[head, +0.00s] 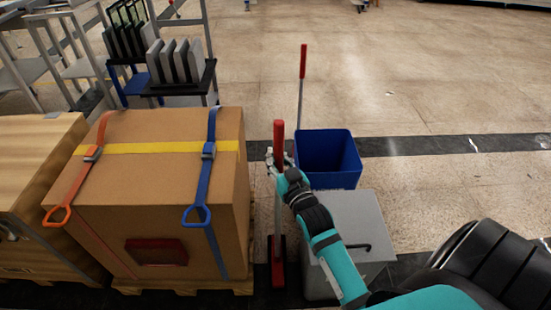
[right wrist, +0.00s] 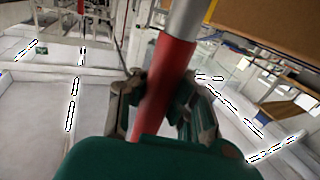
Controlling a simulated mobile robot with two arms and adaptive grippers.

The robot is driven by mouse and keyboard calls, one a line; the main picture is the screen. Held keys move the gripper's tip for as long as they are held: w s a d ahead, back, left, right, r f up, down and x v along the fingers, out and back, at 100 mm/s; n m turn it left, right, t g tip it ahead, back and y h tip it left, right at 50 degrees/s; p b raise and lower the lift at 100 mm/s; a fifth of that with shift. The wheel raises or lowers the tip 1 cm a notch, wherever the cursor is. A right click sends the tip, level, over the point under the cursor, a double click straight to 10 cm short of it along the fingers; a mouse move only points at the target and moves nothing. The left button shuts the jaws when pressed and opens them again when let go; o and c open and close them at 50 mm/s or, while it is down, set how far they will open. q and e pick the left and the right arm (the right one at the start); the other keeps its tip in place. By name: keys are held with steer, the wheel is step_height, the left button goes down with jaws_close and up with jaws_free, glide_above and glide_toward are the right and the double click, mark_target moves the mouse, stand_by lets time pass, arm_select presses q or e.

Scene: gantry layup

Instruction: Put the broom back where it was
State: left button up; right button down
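The broom stands upright, with a red grip (head: 278,134), a grey pole and a red head (head: 277,266) low down between the strapped carton and the grey box. My right gripper (head: 280,162) is at the lower part of the red grip. In the right wrist view, the red grip (right wrist: 166,75) runs between the two fingers, and the fingertips close against it from both sides. I cannot tell whether the broom head touches the floor. My left gripper is not in view.
A blue bin (head: 327,155) holds another red-handled pole (head: 303,62). A grey box (head: 349,230) stands in front of it. A large carton (head: 150,190) with orange and blue straps sits on a pallet at left. A rack (head: 180,85) stands behind. Floor at back right is clear.

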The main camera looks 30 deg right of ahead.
steer(key=c, duration=2)
jaws_free()
steer(key=shift+f, duration=0.1)
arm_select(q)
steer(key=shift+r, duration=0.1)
arm_select(e)
steer(key=o, duration=0.5)
